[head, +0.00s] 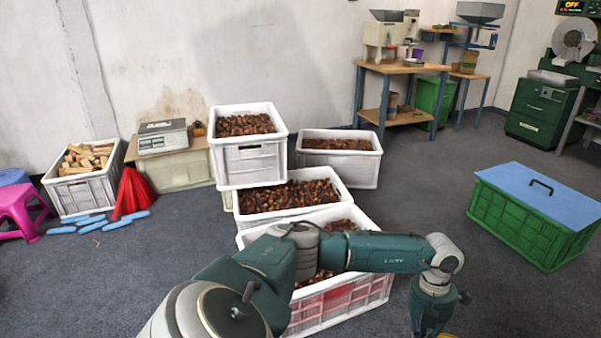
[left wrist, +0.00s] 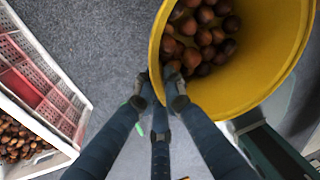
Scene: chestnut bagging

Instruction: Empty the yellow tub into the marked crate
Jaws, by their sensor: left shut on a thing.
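The yellow tub (left wrist: 240,95) holds brown chestnuts (left wrist: 203,38) and fills the upper right of the left wrist view. Only a sliver of it shows at the bottom edge of the head view (head: 447,335). My left gripper (left wrist: 166,92) is shut on the tub's rim. The marked crate (head: 375,288) is white with a red patch on its front wall and has chestnuts inside. My left arm crosses over it and hides part of it. In the left wrist view the crate (left wrist: 75,95) is at the left, apart from the tub. My right gripper is out of view.
More chestnut crates (head: 248,158) stand behind the marked one. A green crate with a blue lid (head: 540,200) is at the right. A wood crate (head: 85,190), blue items (head: 92,222) and a pink stool (head: 22,208) are left. Grey floor is clear right of the marked crate.

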